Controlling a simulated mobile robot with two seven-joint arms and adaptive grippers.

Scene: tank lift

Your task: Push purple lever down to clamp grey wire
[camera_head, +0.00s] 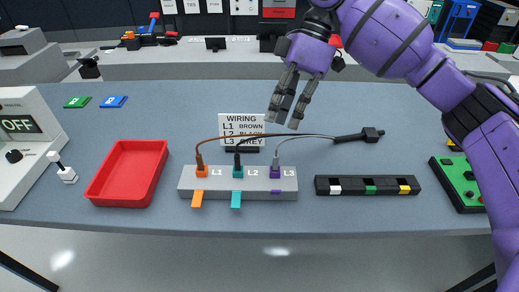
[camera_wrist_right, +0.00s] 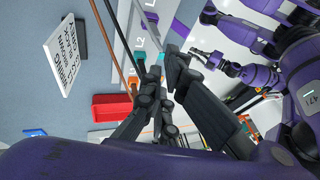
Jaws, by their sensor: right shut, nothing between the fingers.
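The terminal block (camera_head: 187,182) sits on the bench, with orange, teal and purple terminals marked L1, L2 and L3. The grey wire (camera_head: 305,136) arcs from a black plug into the top of the purple terminal (camera_head: 275,171). The purple lever (camera_head: 279,191) looks short at the block's front, while the orange lever (camera_head: 197,199) and teal lever (camera_head: 236,199) stick out past the edge. My right gripper (camera_head: 283,118) is shut and empty above and behind the block, apart from the lever. In the right wrist view, its fingers (camera_wrist_right: 165,76) are near the block. My left gripper (camera_wrist_right: 204,57) shows small there.
A wiring sign (camera_head: 241,124) stands behind the block. A red tray (camera_head: 126,172) is at left. A black strip with coloured parts (camera_head: 368,186) and a green box (camera_head: 463,186) are at right. A black connector (camera_head: 360,135) lies behind the strip. The bench's front edge is close.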

